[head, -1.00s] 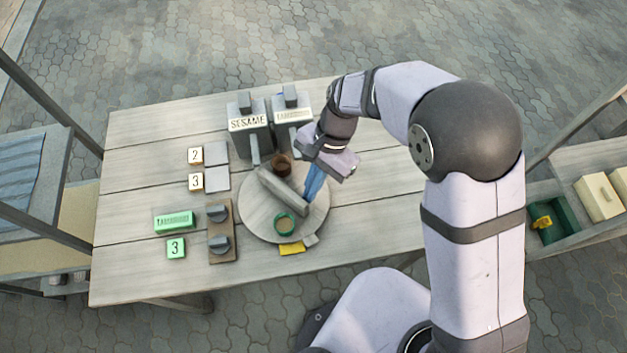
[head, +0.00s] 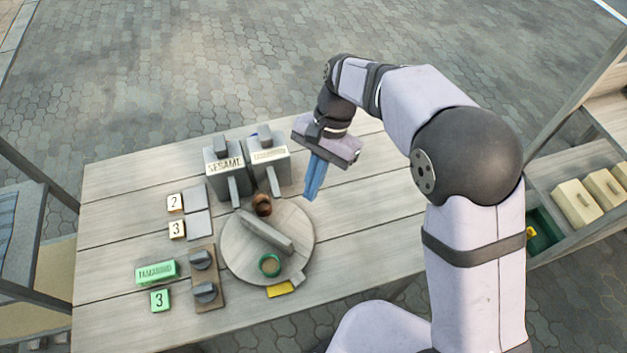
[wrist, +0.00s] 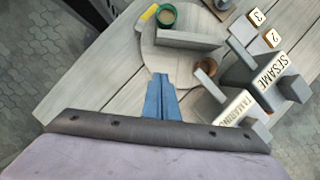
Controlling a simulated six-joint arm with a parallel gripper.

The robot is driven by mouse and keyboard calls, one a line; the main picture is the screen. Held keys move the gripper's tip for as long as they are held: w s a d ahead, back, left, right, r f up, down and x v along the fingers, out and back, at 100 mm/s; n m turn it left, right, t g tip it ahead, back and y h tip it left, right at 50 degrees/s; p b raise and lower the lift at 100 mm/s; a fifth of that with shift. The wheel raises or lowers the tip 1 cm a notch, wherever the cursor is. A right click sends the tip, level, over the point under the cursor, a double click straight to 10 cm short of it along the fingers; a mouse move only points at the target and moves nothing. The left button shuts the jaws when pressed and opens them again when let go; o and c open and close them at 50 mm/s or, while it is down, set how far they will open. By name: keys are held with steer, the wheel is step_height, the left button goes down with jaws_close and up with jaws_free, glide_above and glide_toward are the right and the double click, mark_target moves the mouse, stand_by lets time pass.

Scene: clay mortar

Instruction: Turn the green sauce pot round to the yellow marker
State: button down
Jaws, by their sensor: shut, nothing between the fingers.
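The green sauce pot (head: 270,265) stands on the round grey turntable (head: 235,265), near its front edge. The yellow marker (head: 280,290) lies on the table just outside the rim, right by the green pot. In the wrist view the green pot (wrist: 167,15) and yellow marker (wrist: 149,12) are close together at the top. A raised grey bar (head: 265,232) crosses the turntable, with a brown pot (head: 262,205) on its far side. My gripper (head: 310,195) has its blue fingers shut and empty, above the table beyond the turntable's right back edge, apart from the bar and pots.
Two grey dispensers, sesame (head: 225,168) and tamarind (head: 268,165), stand behind the turntable. A knob panel (head: 206,278) and green blocks (head: 156,272) lie left. The table's right side is clear.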

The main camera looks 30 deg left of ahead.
steer(key=shift+w+r, duration=0.25)
steer(key=shift+r, duration=0.45)
steer(key=c, duration=2.1)
jaws_free()
steer(key=o, duration=0.4)
steer(key=shift+s+a, duration=0.1)
steer(key=shift+s, duration=0.15)
steer(key=n+t+h, duration=0.1)
steer(key=n+t, duration=0.3)
steer(key=n, duration=1.2)
glide_above(264, 227)
steer(key=f, duration=0.3)
steer(key=shift+s+d+f, duration=0.15)
steer(key=shift+d+f, duration=0.1)
steer(key=shift+f, duration=0.1)
steer(key=shift+a+n, duration=0.2)
steer(key=shift+n, duration=0.3)
steer(key=shift+w+a+n, duration=0.15)
steer(key=shift+w+n, duration=0.05)
steer(key=shift+n, duration=0.5)
steer(key=shift+f+p, duration=0.95)
steer(key=shift+f, duration=2.7)
jaws_close()
